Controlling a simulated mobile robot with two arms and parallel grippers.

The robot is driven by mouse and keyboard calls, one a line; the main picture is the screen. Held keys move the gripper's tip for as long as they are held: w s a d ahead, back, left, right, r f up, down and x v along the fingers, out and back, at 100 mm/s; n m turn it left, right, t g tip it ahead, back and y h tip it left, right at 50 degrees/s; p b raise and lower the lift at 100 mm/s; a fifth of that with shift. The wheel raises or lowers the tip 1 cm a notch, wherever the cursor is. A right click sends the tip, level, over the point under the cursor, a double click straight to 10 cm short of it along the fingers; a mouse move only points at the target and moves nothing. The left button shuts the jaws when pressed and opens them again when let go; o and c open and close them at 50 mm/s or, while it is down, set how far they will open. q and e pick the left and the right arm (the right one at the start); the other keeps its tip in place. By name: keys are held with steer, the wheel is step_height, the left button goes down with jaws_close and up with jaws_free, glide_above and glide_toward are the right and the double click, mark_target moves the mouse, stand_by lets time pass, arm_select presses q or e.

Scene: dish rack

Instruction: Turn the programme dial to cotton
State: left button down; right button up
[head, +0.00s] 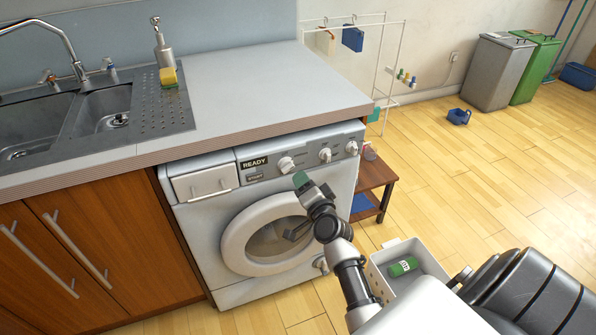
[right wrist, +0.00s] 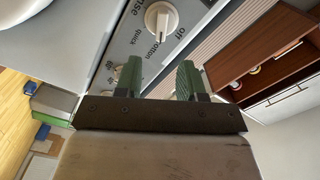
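The white programme dial (head: 286,164) is the leftmost knob on the washing machine's (head: 225,213) front panel, right of a display reading READY. In the right wrist view the dial (right wrist: 161,17) is near the top, with "off", "cotton" and "quick" printed around it. My right gripper (head: 301,180) is just below and right of the dial in the head view. In the right wrist view its green fingers (right wrist: 160,78) are apart and empty, with the dial beyond them, apart from them. My left gripper is not in view.
Two other knobs (head: 325,155) (head: 352,147) sit to the right on the panel. The grey worktop (head: 255,85) overhangs above. The round door (head: 265,238) is below. A small wooden shelf (head: 374,180) stands right of the machine. A white crate (head: 383,283) is near my arm.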

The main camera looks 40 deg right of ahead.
steer(key=v, duration=0.4)
steer(key=shift+s, duration=0.15)
steer(key=shift+f, duration=0.1)
steer(key=s+a+f+n+g+y+p, duration=0.1)
steer(key=a+f+n+g+y, duration=0.15)
steer(key=f, duration=0.45)
steer(key=s+a+f+n+g+y+p, duration=0.1)
steer(key=s+a+f+n, duration=0.1)
steer(key=a+f, duration=0.35)
steer(key=s+a+f+n+g+y+p, duration=0.1)
steer(key=s+a+f+n+g, duration=0.15)
steer(key=s+f, duration=0.4)
steer(key=s+a+f+n+g+p, duration=0.1)
steer(key=s+f+n+g, duration=0.2)
steer(key=f, duration=0.7)
steer(key=s+f+n+g+p, duration=0.1)
steer(key=s+f+n+g, duration=0.1)
steer(key=s, duration=0.8)
steer(key=s+a+f+n+g+p, duration=0.1)
steer(key=s+f+n+g, duration=0.1)
steer(key=s+f, duration=0.3)
steer(key=s+f+n+g+p, duration=0.1)
steer(key=s+f+n+g, duration=0.2)
steer(key=s, duration=1.1)
steer(key=shift+s+a+f, duration=0.25)
steer(key=shift+s, duration=0.1)
steer(key=shift+c, duration=0.3)
